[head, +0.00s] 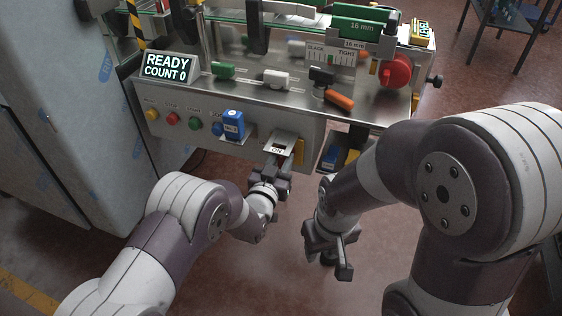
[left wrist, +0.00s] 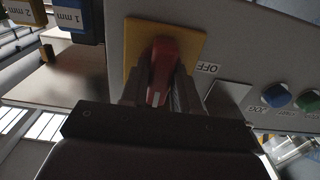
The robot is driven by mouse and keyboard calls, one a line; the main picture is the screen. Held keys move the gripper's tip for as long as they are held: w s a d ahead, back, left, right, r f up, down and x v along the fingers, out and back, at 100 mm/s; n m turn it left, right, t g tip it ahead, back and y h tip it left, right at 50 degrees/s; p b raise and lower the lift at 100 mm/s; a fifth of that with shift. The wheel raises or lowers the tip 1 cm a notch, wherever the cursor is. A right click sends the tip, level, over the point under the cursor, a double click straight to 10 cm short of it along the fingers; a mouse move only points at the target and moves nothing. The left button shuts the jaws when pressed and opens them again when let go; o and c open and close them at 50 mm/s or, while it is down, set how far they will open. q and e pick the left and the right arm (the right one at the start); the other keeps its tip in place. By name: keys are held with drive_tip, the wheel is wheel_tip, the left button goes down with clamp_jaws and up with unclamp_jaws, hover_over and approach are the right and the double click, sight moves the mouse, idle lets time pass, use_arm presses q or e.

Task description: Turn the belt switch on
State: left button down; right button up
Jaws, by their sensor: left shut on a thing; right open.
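The belt switch is a red rotary knob (left wrist: 160,62) on a yellow plate (left wrist: 193,44), seen in the left wrist view with an OFF label beside the plate. My right gripper (head: 335,245) is open and empty, low in front of the machine.
A READY, COUNT 0 display (head: 167,67) stands on the machine's left. Yellow, red, green and blue buttons line its front. An orange-handled lever (head: 339,99) and a red knob (head: 395,73) are on top. Floor in front is clear.

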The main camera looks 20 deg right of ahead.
idle(0.4)
use_arm(q)
drive_tip(key=c, duration=0.9)
unclamp_jaws()
drive_tip(key=p+v, duration=0.1)
drive_tip(key=v, duration=1.1)
drive_tip(key=shift+s+a, duration=0.25)
drive_tip(key=shift+s, duration=0.05)
drive_tip(key=shift+f, duration=0.1)
